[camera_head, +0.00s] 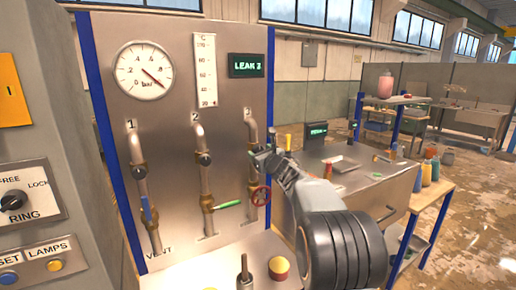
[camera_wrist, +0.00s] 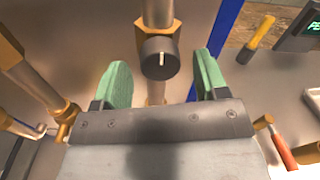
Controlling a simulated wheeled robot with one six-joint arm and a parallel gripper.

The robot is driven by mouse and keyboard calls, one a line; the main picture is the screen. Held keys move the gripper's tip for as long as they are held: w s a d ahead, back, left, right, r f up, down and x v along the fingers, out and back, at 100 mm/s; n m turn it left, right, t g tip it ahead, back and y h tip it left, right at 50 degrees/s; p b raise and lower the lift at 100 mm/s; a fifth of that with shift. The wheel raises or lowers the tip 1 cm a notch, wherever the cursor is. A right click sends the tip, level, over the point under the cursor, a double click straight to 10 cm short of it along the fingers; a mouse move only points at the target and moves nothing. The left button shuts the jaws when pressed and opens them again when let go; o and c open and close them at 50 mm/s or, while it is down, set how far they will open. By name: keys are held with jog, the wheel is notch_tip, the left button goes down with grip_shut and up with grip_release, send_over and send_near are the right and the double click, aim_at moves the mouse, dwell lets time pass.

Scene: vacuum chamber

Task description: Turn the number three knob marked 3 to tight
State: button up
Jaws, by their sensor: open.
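The knob on pipe 3 (camera_wrist: 160,58) is a dark round knob on a brass fitting, its short white mark close to upright in the wrist view. My gripper (camera_wrist: 162,74) is open, its two green fingers on either side of the knob with a gap at each side. No contact shows. In the head view my gripper (camera_head: 262,156) is at the third pipe (camera_head: 252,130) and mostly hides the knob. The numeral 3 stands above that pipe. A green display (camera_head: 246,65) reads "LEAK 3".
Pipe 2 (camera_head: 199,140) is left of my gripper, with its own dark knob and a green lever (camera_head: 228,204). A pressure gauge (camera_head: 143,70) is at upper left. A bench with tools stands at right.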

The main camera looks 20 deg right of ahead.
jog(key=shift+w, duration=0.95)
